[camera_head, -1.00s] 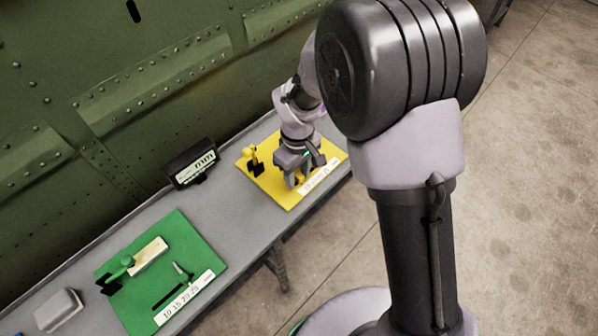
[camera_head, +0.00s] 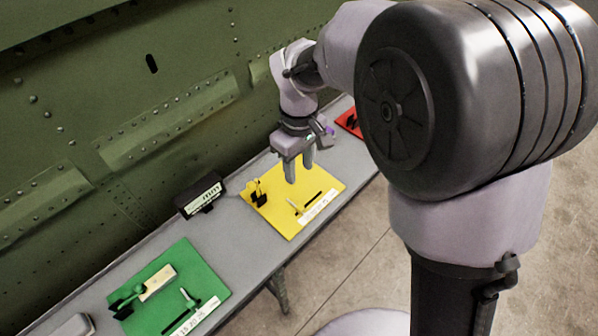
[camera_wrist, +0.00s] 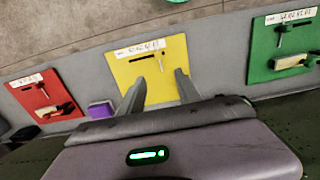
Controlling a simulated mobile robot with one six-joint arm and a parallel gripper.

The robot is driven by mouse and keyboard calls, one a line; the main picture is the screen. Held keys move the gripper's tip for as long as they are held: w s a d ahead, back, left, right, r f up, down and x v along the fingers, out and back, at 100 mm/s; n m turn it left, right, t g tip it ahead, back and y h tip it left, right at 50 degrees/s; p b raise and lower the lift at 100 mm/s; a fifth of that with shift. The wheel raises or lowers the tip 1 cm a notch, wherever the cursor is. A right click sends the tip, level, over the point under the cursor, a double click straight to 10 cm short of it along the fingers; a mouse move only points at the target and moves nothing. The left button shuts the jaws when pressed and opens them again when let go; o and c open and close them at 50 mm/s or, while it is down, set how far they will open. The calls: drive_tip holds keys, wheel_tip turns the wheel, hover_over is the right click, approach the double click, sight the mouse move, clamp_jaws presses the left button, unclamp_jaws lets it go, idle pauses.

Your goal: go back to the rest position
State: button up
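My gripper (camera_head: 300,170) is above the yellow board (camera_head: 325,182) on the grey bench, clear of its surface. In the wrist view, my gripper (camera_wrist: 158,85) has its two fingers spread apart with nothing between them. The yellow board (camera_wrist: 172,62) lies beyond the fingertips there. It carries a small yellow-handled tool (camera_head: 258,195) at its left edge, a small pale tool near a dark slot, and a white label strip (camera_head: 319,207).
A green board (camera_head: 205,285) with tools lies on the bench at lower left. A red board (camera_head: 346,118) is partly hidden behind my arm. A black display box (camera_head: 200,196) stands by the riveted green panel (camera_head: 110,90). A purple block (camera_wrist: 101,109) shows in the wrist view.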

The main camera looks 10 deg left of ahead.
idle(0.3)
drive_tip(key=s+d+r+m+t+y+b, duration=0.1)
drive_tip(key=s+d+r+m+t+b, duration=0.2)
drive_tip(key=s+d+m, duration=0.4)
drive_tip(key=s+d+r+m+t+y+b, duration=0.1)
drive_tip(key=s+d+r+m+t+b, duration=0.1)
drive_tip(key=s+d+m, duration=0.5)
drive_tip(key=s+d+r+b, duration=0.1)
drive_tip(key=s+r, duration=0.1)
drive_tip(key=s, duration=0.1)
drive_tip(key=shift+s+m+t, duration=0.2)
drive_tip(key=shift+m+t, duration=0.2)
drive_tip(key=shift+d, duration=0.1)
idle(1.6)
